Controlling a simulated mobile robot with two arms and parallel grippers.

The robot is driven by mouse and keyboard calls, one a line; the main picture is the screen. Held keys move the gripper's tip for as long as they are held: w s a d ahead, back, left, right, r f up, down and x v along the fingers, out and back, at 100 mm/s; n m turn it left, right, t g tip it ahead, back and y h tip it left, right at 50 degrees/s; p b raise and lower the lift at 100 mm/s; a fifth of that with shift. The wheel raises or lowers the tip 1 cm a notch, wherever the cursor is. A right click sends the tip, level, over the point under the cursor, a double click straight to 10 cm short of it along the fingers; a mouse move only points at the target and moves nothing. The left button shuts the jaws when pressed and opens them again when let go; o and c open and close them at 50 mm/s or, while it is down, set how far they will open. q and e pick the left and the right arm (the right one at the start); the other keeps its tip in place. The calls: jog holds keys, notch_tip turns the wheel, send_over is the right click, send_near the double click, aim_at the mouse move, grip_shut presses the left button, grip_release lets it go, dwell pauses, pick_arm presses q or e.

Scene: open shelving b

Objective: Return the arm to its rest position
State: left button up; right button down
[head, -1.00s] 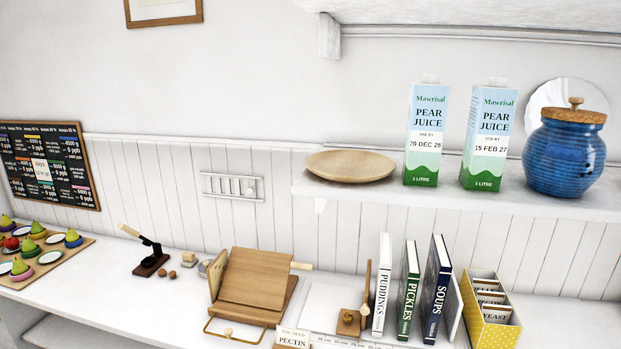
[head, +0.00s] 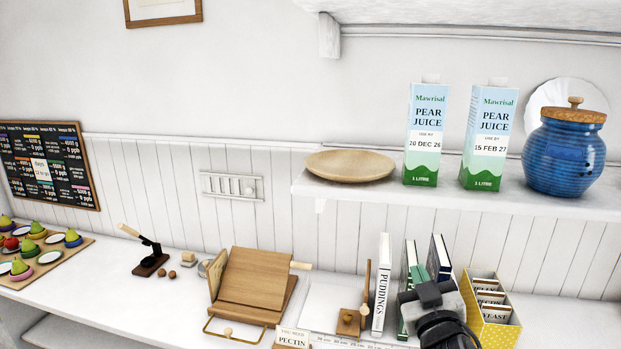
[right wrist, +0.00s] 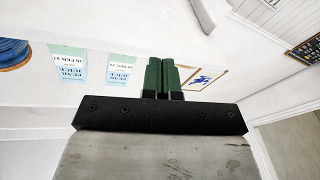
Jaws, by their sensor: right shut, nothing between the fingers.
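My right gripper (head: 419,273) rises from the bottom edge in the head view, in front of the books on the counter. In the right wrist view its two green fingers (right wrist: 162,76) are pressed together with nothing between them. It covers much of the green PICKLES book (head: 408,262) and the dark blue SOUPS book (head: 439,258). Whether it touches them I cannot tell. My left gripper is not in view.
Two pear juice cartons (head: 424,135) (head: 487,138), a wooden plate (head: 350,166) and a blue jar (head: 565,158) stand on the shelf above. A yellow spotted box (head: 491,318) is right of the gripper. The white PUDDINGS book (head: 381,285) is left. The counter's far right is clear.

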jog(key=s+d+f+m+g+h, duration=0.1)
jog(key=s+f+g, duration=0.3)
jog(key=s+f, duration=0.3)
jog(key=s+d+f+m+g+h, duration=0.1)
jog(key=s+f+g, duration=0.35)
jog(key=f, duration=0.55)
jog(key=s+f+g+y, duration=0.1)
jog(key=s+f+g, duration=0.3)
jog(key=s, duration=0.6)
jog(key=s+f+g+y, duration=0.1)
jog(key=s+f+g, duration=0.35)
jog(key=s, duration=0.65)
notch_tip(320, 180, down, 27)
jog(key=s+d+f+g+b, duration=0.1)
jog(key=s+d+f+g, duration=0.1)
jog(key=s+f, duration=1.5)
jog(key=shift+s+n+b, duration=0.15)
jog(key=shift+n+b, duration=0.15)
